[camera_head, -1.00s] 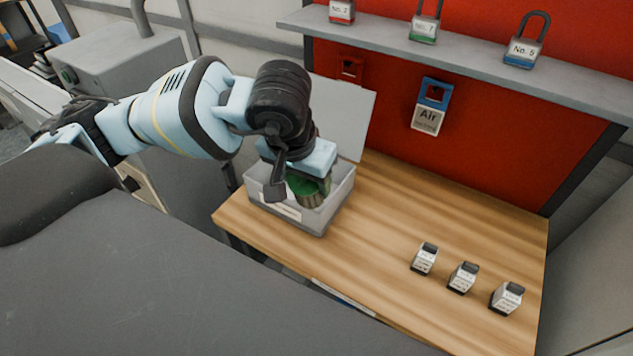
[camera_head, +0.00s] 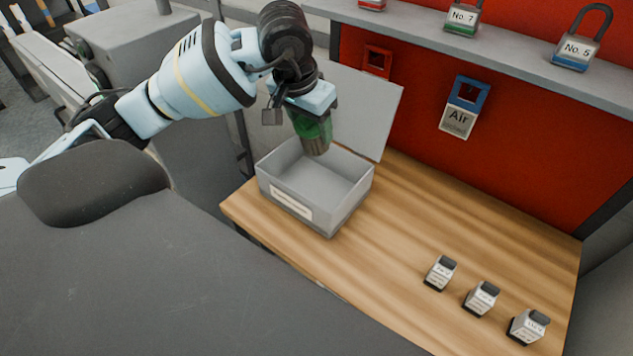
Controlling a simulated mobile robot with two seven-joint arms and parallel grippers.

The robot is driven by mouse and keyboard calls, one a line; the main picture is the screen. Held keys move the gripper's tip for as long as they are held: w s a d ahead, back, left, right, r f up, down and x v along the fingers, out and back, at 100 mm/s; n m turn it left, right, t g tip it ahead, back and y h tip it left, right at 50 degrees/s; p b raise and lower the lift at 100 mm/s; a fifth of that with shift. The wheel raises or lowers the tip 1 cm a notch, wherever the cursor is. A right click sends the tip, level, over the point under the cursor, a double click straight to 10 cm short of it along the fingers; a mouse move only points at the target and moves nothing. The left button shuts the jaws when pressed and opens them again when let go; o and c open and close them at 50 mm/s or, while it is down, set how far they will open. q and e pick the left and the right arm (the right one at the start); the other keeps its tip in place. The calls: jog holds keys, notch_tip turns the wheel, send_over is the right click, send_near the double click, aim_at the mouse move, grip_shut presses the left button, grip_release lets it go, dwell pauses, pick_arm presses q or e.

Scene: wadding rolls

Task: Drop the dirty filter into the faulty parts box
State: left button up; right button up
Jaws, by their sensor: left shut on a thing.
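The filter (camera_head: 312,135) is a green cylinder with a brownish lower end. My left gripper (camera_head: 300,108) is shut on it and holds it above the far side of the open grey box (camera_head: 298,183). The filter hangs nearly upright, slightly tilted, and its lower end is around the height of the box's far rim. The box stands on the wooden table with its lid raised at the back and a white label on its front; the label's text is too small to read. The inside that shows is empty. My right gripper is not in view.
Three small labelled blocks (camera_head: 483,298) stand at the table's front right. The wooden table (camera_head: 420,225) is clear between them and the box.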

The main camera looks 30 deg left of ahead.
aim_at(311, 147)
pick_arm(q)
jog(key=shift+f+b, duration=1.05)
jog(key=shift+f, duration=1.95)
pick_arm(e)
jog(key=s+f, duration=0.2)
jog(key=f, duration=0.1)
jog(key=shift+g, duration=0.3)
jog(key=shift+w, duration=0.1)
pick_arm(q)
jog(key=o, duration=1.1)
jog(key=shift+r, duration=0.1)
jog(key=v, duration=0.7)
jog(key=shift+s+r, duration=0.15)
jog(key=shift+r, duration=0.2)
